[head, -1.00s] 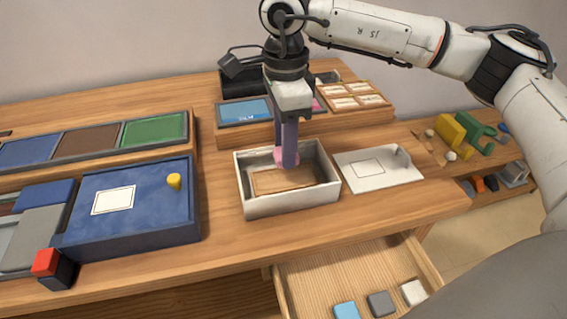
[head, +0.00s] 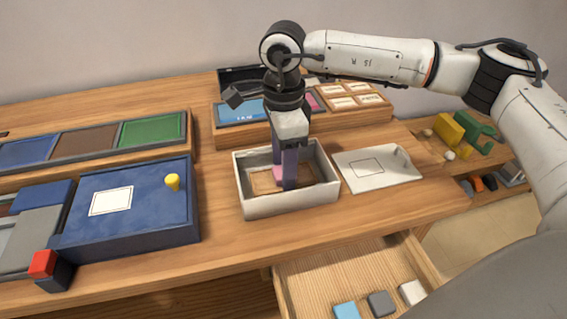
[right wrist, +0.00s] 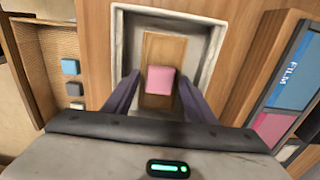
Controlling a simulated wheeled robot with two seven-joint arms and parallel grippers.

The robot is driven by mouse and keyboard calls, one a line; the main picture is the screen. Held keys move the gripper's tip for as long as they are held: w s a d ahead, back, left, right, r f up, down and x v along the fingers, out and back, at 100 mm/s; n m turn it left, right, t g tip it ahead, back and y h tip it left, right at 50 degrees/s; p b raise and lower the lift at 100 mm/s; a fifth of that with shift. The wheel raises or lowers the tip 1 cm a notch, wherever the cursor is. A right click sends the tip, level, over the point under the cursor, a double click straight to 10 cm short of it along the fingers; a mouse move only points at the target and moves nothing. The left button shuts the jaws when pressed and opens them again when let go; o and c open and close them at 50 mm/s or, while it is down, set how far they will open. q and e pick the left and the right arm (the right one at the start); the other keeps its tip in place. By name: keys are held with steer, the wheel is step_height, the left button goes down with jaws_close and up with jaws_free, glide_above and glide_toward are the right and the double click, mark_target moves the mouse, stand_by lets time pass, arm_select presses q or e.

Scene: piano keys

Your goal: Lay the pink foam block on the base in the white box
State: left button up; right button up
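The white box (head: 320,197) stands open-topped on the table, with a light wooden base (head: 262,183) inside it. The pink foam block (right wrist: 160,80) appears to lie on the base (right wrist: 163,47) near its middle. In the head view the block (head: 279,176) is partly hidden by a finger. My right gripper (right wrist: 160,75) points down into the box with its purple fingers on either side of the block. In the right wrist view a gap shows between each finger and the block, so the gripper is open. My left gripper is not in view.
A white tray (head: 372,178) lies right of the box. Behind is a raised wooden panel (head: 235,133). The open drawer (head: 315,280) in front holds blue, grey and white blocks.

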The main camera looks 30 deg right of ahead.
step_height(320, 180, up, 12)
steer(key=shift+r, duration=0.2)
stand_by(0.4)
